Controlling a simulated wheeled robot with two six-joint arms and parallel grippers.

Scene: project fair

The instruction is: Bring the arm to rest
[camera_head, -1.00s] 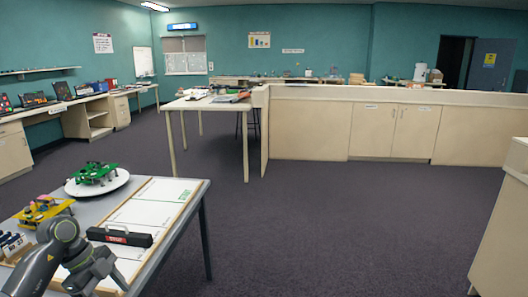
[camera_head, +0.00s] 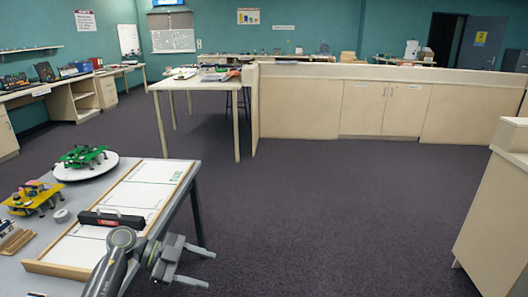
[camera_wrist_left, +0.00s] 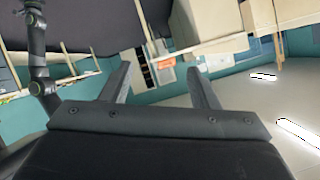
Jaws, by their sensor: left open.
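My left gripper (camera_head: 204,268) is open and empty. In the head view it sits past the right edge of the near grey table (camera_head: 183,208), in front of the floor. In the left wrist view its two fingers (camera_wrist_left: 160,84) stand apart with nothing between them, and the room behind appears tilted. Part of my left arm (camera_head: 118,255) covers the near end of the white board on the table. My right gripper is not in view.
On the near table are a wood-framed white board (camera_head: 155,183), a black case (camera_head: 108,220), a green robot (camera_head: 82,156) on a white disc and a yellow robot (camera_head: 32,197). A beige cabinet (camera_head: 495,215) stands at right. Open carpet (camera_head: 330,220) lies between.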

